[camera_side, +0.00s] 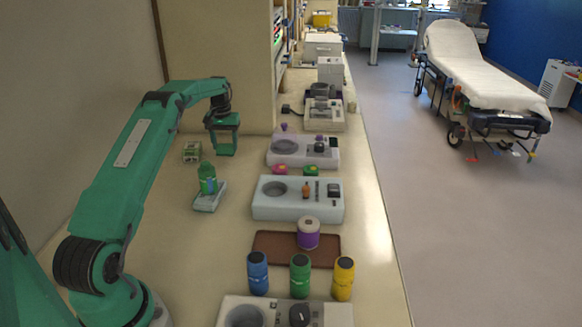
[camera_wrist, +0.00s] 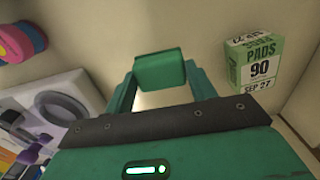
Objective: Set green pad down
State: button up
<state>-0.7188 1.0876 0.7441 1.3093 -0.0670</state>
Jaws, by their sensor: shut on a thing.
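The green pad (camera_wrist: 160,68) is a small, rounded dark green block in the wrist view. My gripper (camera_wrist: 160,86) is shut on it, with a finger at each side. The pad looks raised off the counter, but its exact height is hard to tell. In the side view my gripper (camera_side: 225,148) is over the back left of the counter, beside the wall; its fingers and the pad blend together in similar green there.
A pads box (camera_wrist: 262,62) stands close right of my gripper in the wrist view; in the side view the box (camera_side: 192,152) is left of it. White stations (camera_side: 298,208) line the right. Bare counter lies between.

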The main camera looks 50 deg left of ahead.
aim_at(225, 146)
jog(key=shift+f, duration=2.05)
jog(key=shift+f, duration=0.15)
jog(key=o, duration=1)
jog(key=shift+c, duration=0.2)
notch_tip(225, 146, up, 12)
jog(key=shift+r, duration=0.2)
